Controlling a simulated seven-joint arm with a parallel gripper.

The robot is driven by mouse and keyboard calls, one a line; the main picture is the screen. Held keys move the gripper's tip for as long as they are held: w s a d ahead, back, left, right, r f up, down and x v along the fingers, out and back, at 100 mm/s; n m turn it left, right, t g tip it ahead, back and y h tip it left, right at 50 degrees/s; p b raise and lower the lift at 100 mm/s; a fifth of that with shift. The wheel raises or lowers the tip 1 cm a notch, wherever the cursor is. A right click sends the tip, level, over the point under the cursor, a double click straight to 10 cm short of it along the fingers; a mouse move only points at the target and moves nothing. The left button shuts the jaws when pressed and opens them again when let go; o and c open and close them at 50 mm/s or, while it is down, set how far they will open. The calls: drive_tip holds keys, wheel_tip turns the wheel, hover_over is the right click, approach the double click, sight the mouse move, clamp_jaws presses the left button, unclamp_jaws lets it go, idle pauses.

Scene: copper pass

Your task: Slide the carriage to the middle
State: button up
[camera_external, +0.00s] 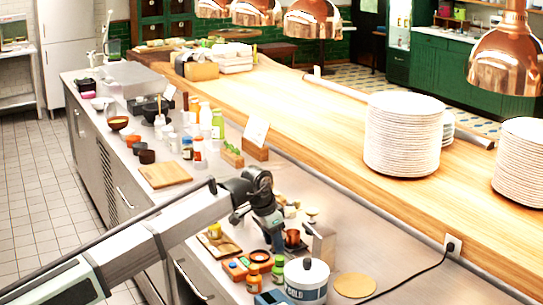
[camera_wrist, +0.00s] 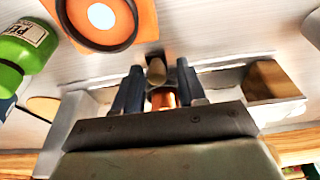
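What looks like the carriage is a small piece with a tan knob (camera_wrist: 156,71) and a copper-coloured part (camera_wrist: 163,98) below it, in the wrist view. It sits at a pale rail or bar (camera_wrist: 222,76) that runs across that view. My gripper (camera_wrist: 158,83) has its fingers apart, one on each side of the knob, with a narrow gap showing; I see no firm contact. In the external view my gripper (camera_external: 270,238) points down at the steel counter, left of a copper cup (camera_external: 292,238). The arm hides the carriage and most of the rail there.
An orange block with a dark ring (camera_wrist: 97,18) and a green bottle (camera_wrist: 24,45) are close by in the wrist view. A metal box (camera_external: 319,243), a white pot (camera_external: 306,280) and small bottles (camera_external: 277,270) crowd the counter. A wooden shelf with plates (camera_external: 402,135) stands behind.

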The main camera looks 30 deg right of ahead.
idle(0.3)
drive_tip(key=shift+d+v, duration=0.25)
drive_tip(key=shift+v, duration=0.7)
drive_tip(key=shift+d+v, duration=0.2)
drive_tip(key=shift+v, duration=0.8)
drive_tip(key=shift+d+v, duration=0.25)
drive_tip(key=shift+v, duration=0.7)
drive_tip(key=shift+r, duration=0.2)
